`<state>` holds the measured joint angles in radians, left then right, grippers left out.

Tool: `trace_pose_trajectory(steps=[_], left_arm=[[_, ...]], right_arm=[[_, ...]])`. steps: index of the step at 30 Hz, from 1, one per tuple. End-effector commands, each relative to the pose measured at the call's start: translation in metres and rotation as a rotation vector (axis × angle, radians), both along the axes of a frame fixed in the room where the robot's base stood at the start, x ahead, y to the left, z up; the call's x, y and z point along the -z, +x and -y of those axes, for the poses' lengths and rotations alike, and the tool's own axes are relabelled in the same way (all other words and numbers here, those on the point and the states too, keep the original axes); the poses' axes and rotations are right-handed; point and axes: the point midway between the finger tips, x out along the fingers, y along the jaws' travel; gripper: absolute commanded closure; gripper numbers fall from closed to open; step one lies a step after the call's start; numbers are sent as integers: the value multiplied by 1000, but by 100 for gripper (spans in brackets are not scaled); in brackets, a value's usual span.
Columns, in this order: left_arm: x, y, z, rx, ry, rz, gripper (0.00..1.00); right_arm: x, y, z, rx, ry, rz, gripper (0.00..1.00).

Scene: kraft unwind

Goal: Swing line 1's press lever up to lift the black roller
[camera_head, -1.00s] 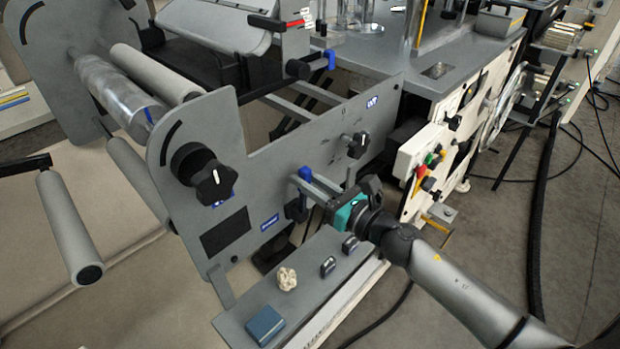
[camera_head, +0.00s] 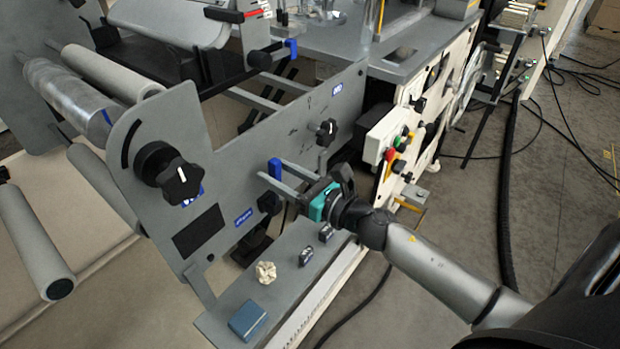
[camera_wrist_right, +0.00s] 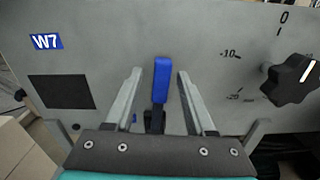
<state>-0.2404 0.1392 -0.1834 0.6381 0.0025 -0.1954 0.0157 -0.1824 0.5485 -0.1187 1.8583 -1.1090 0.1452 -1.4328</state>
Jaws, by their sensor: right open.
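A lever with a blue handle (camera_head: 275,168) stands upright on a black pivot at the grey side plate. My right gripper (camera_head: 273,174) is open, with one finger on each side of this handle. In the right wrist view the blue handle (camera_wrist_right: 161,80) stands between the two fingers (camera_wrist_right: 160,92), with a gap visible on both sides. Whether this lever belongs to line 1 cannot be read. A second blue-ended lever (camera_head: 291,50) sits on a black arm higher up. Which roller is the black one is unclear. My left gripper is not in view.
A black star knob (camera_head: 178,184) sticks out left of the lever, and a smaller one (camera_head: 326,131) right of it. Below, a grey ledge (camera_head: 218,319) carries a blue box (camera_head: 248,320), a crumpled pale lump (camera_head: 266,272) and two small dark items. A white control box (camera_head: 381,136) stands right.

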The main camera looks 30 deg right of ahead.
Motion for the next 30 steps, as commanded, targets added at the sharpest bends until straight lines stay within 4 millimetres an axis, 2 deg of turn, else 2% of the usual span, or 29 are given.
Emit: trace_pose_trajectory(steps=[13,24,30], left_arm=[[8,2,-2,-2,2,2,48],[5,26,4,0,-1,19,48],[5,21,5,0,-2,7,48]], right_arm=[[2,-56,23,0,3,-2,45],[1,-110,45,1,2,-2,45],[0,-129,53,0,1,1,45]])
